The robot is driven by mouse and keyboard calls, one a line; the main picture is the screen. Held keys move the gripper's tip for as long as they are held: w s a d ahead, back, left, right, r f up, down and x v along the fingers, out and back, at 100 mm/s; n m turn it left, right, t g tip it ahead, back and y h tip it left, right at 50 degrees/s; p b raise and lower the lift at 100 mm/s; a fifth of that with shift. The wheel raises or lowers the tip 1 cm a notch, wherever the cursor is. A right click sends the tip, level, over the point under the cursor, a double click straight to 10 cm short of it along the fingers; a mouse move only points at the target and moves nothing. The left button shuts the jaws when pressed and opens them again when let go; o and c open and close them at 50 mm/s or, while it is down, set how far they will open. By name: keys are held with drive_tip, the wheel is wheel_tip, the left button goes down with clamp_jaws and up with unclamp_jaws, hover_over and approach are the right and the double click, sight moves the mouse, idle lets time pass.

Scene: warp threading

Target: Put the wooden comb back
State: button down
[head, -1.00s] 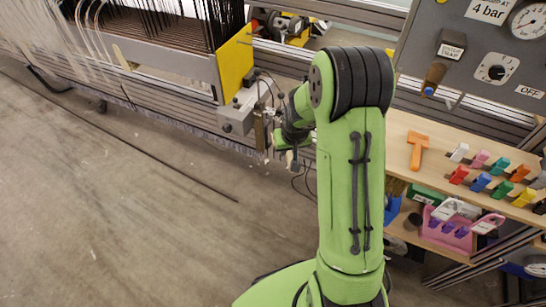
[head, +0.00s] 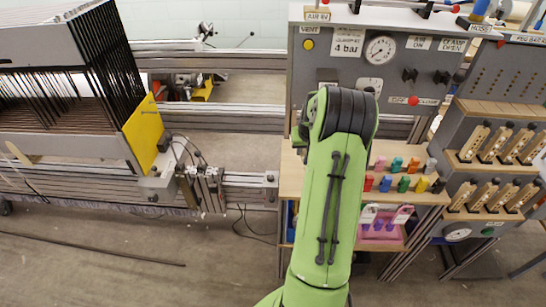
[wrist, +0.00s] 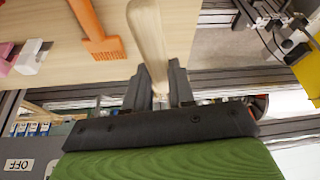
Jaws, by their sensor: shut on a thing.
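The wooden comb (wrist: 147,35) shows in the wrist view as a smooth, pale wooden piece, running from between my fingers up past the top edge. No teeth of it show. My gripper (wrist: 158,90) is shut on its lower end, and the comb is held over or beside the light wooden shelf (wrist: 45,20). In the head view my own arm hides the gripper and the comb. The shelf (head: 290,185) shows there on both sides of the arm.
An orange toothed tool (wrist: 97,32) lies on the shelf, left of the comb in the wrist view. Coloured clips (head: 403,184) stand at the shelf's right, with a pink tray (head: 380,232) below. The grey gauge panel (head: 345,62) rises behind. A yellow plate (head: 143,132) ends the loom at left.

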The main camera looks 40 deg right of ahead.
sight(302, 172)
drive_tip(key=shift+s+d, duration=0.2)
wheel_tip(302, 172, down, 9)
drive_tip(key=b, duration=0.7)
drive_tip(key=shift+f, duration=0.45)
drive_tip(key=shift+c, duration=2.4)
unclamp_jaws()
drive_tip(key=shift+w+p+v, duration=0.15)
drive_tip(key=shift+p+v, duration=0.65)
drive_tip(key=shift+v, duration=0.8)
drive_tip(key=shift+w+p+v, duration=0.2)
drive_tip(key=shift+p+v, duration=0.55)
drive_tip(key=shift+v, duration=0.85)
drive_tip(key=shift+w+p+v, duration=0.15)
drive_tip(key=shift+p+v, duration=0.65)
drive_tip(key=shift+v, duration=0.8)
drive_tip(key=shift+r, duration=0.15)
